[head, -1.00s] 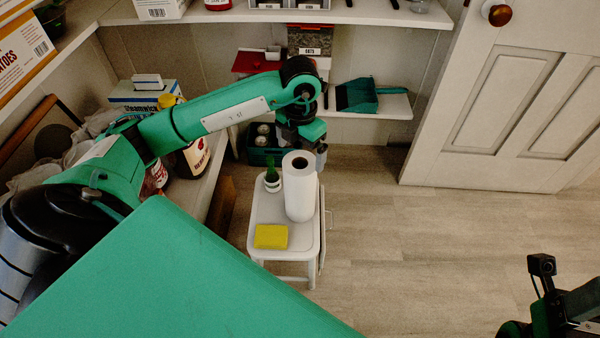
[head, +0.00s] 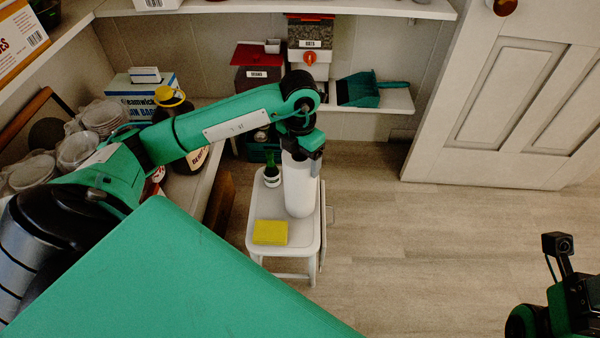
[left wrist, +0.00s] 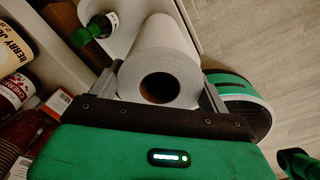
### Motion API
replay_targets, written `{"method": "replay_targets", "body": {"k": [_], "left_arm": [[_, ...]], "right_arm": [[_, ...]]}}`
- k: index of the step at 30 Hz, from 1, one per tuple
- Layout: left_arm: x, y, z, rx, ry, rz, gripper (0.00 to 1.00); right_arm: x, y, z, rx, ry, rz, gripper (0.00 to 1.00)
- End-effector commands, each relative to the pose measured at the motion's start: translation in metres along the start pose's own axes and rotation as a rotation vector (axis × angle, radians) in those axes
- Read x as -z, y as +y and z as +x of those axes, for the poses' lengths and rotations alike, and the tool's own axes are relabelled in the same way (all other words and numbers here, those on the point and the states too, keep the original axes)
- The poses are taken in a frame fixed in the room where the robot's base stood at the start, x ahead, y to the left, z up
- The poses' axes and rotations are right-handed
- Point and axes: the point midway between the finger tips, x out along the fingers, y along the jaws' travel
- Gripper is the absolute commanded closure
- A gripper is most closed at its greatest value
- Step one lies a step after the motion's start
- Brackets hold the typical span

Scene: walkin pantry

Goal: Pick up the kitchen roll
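The white kitchen roll (head: 299,190) stands upright on a small white stool (head: 263,212). My left gripper (head: 304,158) is right above it, pointing down and overlapping its top in the head view. In the left wrist view the open end of the kitchen roll (left wrist: 160,87) lies between the two grey fingers of my left gripper (left wrist: 161,90), one on each side. The fingers look spread, with narrow gaps beside the roll. No firm grip shows. The fingers of my right gripper do not show; only part of my right arm is at the lower right.
A green bottle (head: 271,173) stands close left of the roll on the stool, and a yellow sponge (head: 270,232) lies at the near edge. Shelves with bottles and boxes are to the left and back. Open floor (head: 400,250) lies to the right, before a white door (head: 510,110).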

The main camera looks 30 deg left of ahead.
Motion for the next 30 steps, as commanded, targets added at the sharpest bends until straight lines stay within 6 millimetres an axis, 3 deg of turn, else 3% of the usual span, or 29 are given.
{"method": "replay_targets", "body": {"k": [1, 3, 11, 17, 22, 30], "left_arm": [[0.0, 0.0, 0.0, 0.0, 0.0, 0.0, 0.49], [0.0, 0.0, 0.0, 0.0, 0.0, 0.0, 0.61], [0.0, 0.0, -0.002, 0.0, -0.001, 0.0, 0.62], [-0.001, 0.0, -0.018, -0.001, -0.002, -0.001, 0.62], [-0.001, 0.0, -0.052, -0.001, -0.004, 0.0, 0.62], [-0.001, 0.0, -0.133, -0.001, -0.005, 0.0, 0.62]], "right_arm": [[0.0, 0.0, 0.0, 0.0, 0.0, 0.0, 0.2], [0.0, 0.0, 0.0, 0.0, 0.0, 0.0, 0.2], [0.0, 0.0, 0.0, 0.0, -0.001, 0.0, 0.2], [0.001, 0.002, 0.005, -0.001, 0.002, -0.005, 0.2], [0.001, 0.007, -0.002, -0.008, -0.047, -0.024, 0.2], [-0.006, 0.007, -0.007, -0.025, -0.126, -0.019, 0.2]]}}
